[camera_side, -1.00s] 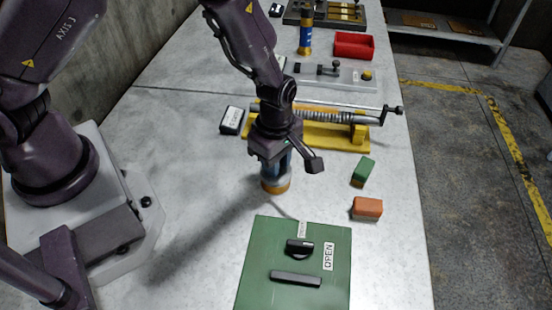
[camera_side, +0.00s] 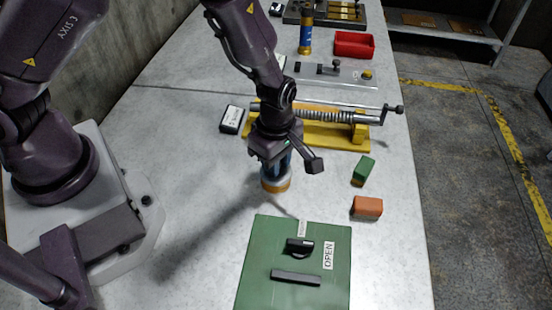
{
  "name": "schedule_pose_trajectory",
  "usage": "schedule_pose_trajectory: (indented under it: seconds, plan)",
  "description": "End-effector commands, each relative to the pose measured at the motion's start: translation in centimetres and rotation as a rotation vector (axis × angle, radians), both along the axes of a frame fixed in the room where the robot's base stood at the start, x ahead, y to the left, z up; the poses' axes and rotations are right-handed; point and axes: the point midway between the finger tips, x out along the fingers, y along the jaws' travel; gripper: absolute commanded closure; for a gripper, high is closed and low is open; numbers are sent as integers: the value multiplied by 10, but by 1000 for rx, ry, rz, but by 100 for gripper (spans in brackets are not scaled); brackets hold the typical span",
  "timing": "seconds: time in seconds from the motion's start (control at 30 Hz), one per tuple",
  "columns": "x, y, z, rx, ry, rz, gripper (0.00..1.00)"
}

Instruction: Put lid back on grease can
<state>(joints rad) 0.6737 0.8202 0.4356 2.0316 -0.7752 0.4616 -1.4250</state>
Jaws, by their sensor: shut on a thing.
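My gripper (camera_side: 276,165) points down over the middle of the table, between the yellow-based screw device and the green panel. It is shut on a blue cylinder (camera_side: 276,183) with a pale band and a gold-orange lower rim, which looks like a can. The fingers hide most of its upper part. A slim gap under it cannot be judged clearly. Another blue can (camera_side: 305,38) with gold ends stands upright at the back. I cannot make out a separate lid with certainty; a small round yellow piece (camera_side: 367,74) lies near the right table edge.
The green panel (camera_side: 260,270) with a black knob (camera_side: 299,246) and handle is in front. A yellow-based screw device (camera_side: 330,135) lies behind my gripper. Green (camera_side: 363,168) and orange (camera_side: 367,207) blocks lie right. The table's left middle is clear.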

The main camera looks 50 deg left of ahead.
Motion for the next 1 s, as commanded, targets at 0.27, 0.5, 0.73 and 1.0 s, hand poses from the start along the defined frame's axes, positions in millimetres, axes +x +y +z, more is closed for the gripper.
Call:
schedule_pose_trajectory:
  seconds: [0.27, 0.5, 0.73, 1.0]
  plan:
    - [0, 0, 0, 0, 0, 0, 100]
    - [0, 0, 0, 0, 0, 0, 53]
    - [0, 0, 0, 0, 0, 0, 46]
    - [0, 0, 0, 0, 0, 0, 23]
